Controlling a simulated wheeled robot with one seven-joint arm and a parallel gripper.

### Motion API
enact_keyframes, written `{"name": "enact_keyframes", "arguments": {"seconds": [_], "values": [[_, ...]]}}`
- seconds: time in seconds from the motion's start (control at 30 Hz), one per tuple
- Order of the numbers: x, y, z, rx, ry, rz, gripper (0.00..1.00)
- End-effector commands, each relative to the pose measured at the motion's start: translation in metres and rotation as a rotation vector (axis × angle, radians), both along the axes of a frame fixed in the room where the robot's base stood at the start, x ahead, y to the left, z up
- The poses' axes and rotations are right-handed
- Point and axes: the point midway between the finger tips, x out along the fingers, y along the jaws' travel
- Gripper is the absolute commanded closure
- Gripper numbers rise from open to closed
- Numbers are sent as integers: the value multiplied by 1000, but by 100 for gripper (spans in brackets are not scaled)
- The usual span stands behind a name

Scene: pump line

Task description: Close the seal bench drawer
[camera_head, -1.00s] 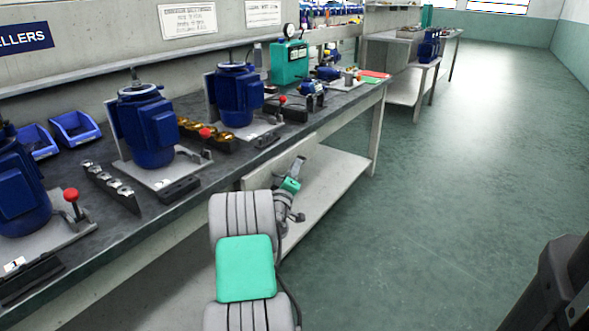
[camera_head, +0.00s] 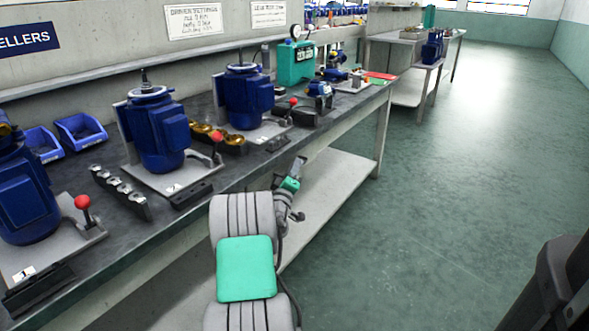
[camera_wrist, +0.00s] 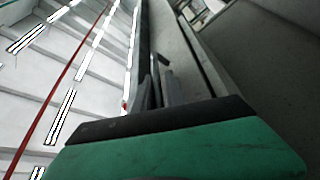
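The seal bench drawer's pale front (camera_head: 262,182) sits below the edge of the dark worktop (camera_head: 222,180). It looks close to flush with the bench front; my arm hides part of it, so any small gap cannot be told. My gripper (camera_head: 300,163) is at the bench front, just below the worktop edge, at the right end of the drawer area. In the wrist view my gripper's dark fingers (camera_wrist: 154,88) are close together with nothing visible between them. They lie alongside a long grey bench surface; contact cannot be told.
Blue pumps (camera_head: 157,130) on plates, red-knobbed levers and a green gauge box (camera_head: 295,62) stand on the worktop. A pale lower shelf (camera_head: 335,190) runs under the bench. The green floor (camera_head: 470,190) to the right is clear.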

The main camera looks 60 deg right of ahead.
Motion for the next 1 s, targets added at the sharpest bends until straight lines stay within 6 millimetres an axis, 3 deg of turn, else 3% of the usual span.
{"name": "enact_keyframes", "arguments": {"seconds": [0.17,0.4,0.5,1.0], "values": [[-2,16,-3,2,1,2,80],[-11,62,-14,1,2,2,80],[-13,72,-16,0,1,1,80],[-13,76,-16,0,-1,2,80]]}}
